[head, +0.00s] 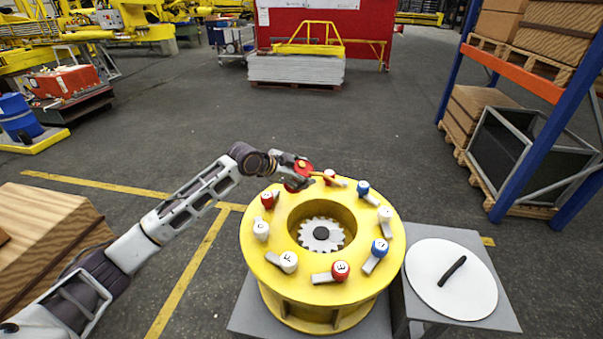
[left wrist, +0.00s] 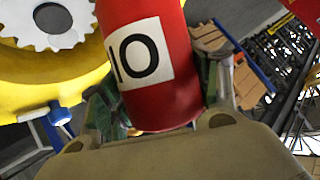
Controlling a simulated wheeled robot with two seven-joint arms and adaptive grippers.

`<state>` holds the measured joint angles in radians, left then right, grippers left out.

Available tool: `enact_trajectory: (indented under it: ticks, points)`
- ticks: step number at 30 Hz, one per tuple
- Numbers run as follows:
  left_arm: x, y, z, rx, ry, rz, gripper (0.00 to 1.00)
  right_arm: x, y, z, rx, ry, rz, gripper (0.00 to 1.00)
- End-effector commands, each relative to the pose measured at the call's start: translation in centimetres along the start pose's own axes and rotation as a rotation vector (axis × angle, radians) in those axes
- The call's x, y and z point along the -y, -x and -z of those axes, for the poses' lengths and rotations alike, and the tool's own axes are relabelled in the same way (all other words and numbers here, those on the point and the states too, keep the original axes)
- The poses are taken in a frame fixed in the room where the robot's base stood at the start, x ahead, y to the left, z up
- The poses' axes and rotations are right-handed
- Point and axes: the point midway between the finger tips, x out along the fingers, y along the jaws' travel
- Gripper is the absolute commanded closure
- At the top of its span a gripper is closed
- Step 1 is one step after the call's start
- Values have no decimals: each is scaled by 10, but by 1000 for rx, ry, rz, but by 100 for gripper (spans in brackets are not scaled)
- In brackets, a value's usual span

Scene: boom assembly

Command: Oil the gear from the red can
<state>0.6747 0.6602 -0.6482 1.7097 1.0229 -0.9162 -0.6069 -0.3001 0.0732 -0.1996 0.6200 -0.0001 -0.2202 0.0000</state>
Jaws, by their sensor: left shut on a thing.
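The red can (head: 303,167) is above the far left rim of the yellow drum (head: 270,272), with a thin yellowish spout pointing right. In the left wrist view the can (left wrist: 183,100) is a red cylinder with a white label reading "IO" or "10". My left gripper (head: 297,176) is shut on it. The pale toothed gear (head: 314,246) lies in the drum's central hole, with a dark round centre. It also shows in the left wrist view (left wrist: 30,30). The can is not over the gear. My right gripper is not in view.
Several red, blue and white lettered knobs with tabs stand around the drum's rim, such as a red one (head: 340,270) and a blue one (head: 380,247). At right, a grey stand bears a white disc (head: 430,290) with a black stick (head: 452,269). Wooden crates (head: 40,235) stand left.

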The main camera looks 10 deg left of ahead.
Motion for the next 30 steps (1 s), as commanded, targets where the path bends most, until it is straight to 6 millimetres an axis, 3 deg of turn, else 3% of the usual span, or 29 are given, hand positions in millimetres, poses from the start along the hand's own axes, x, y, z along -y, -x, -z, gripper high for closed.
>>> enact_trajectory:
  ticks: [25, 30]
  points:
    - [-10, -15, -17, 142, -198, 84, 67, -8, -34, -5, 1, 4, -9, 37]
    - [-11, -14, -12, 173, -241, 101, 67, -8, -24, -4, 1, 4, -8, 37]
